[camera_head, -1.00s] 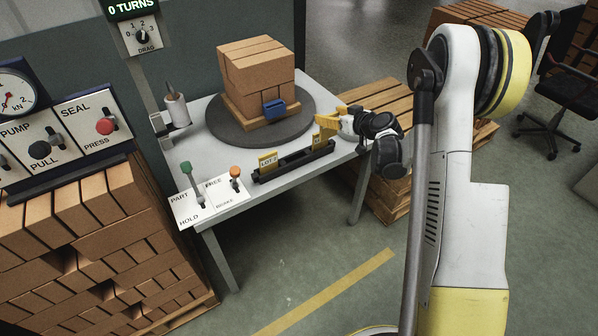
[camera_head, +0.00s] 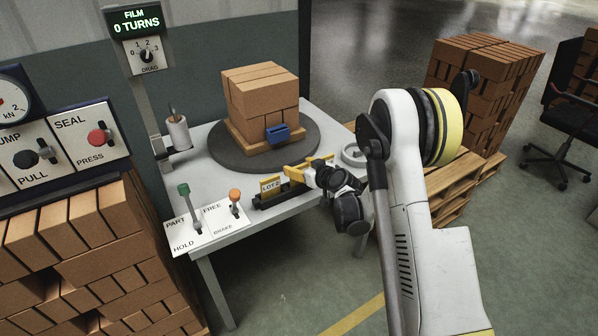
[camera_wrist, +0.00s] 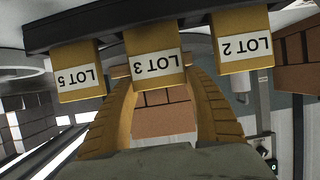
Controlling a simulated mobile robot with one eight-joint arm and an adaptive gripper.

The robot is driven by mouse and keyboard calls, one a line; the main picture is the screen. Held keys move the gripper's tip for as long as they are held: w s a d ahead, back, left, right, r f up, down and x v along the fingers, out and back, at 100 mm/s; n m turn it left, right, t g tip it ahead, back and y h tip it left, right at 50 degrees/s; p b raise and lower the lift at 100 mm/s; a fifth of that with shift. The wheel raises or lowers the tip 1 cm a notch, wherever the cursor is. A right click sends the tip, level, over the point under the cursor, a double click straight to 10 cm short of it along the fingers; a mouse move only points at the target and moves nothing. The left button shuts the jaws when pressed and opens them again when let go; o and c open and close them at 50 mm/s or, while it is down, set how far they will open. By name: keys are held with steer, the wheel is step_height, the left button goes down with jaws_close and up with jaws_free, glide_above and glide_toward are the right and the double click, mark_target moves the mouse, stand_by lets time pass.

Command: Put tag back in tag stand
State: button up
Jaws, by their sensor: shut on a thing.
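The tag stand is a dark rail (camera_head: 263,202) along the front of the grey table; it crosses the top of the wrist view (camera_wrist: 110,30). The yellow LOT 2 tag (camera_head: 270,185) stands at its left end in the head view. In the wrist view the labels look upside down: LOT 5 tag (camera_wrist: 76,77), LOT 3 tag (camera_wrist: 154,68) and LOT 2 tag (camera_wrist: 243,48). My gripper (camera_head: 300,172) is at the middle of the stand, its yellow fingers shut on the LOT 3 tag, which meets the rail. I cannot tell whether it is fully seated.
A brick stack (camera_head: 260,95) with a blue clip (camera_head: 278,132) sits on the round turntable (camera_head: 225,157) just behind the stand. A lever panel (camera_head: 205,228) lies left of the stand, and a film roll (camera_head: 177,132) stands behind it. A grey ring (camera_head: 353,155) lies at the table's right.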

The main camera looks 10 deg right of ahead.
steer(key=shift+f, duration=0.2)
steer(key=o, duration=1.2)
steer(key=shift+c, duration=0.2)
steer(key=shift+r, duration=0.15)
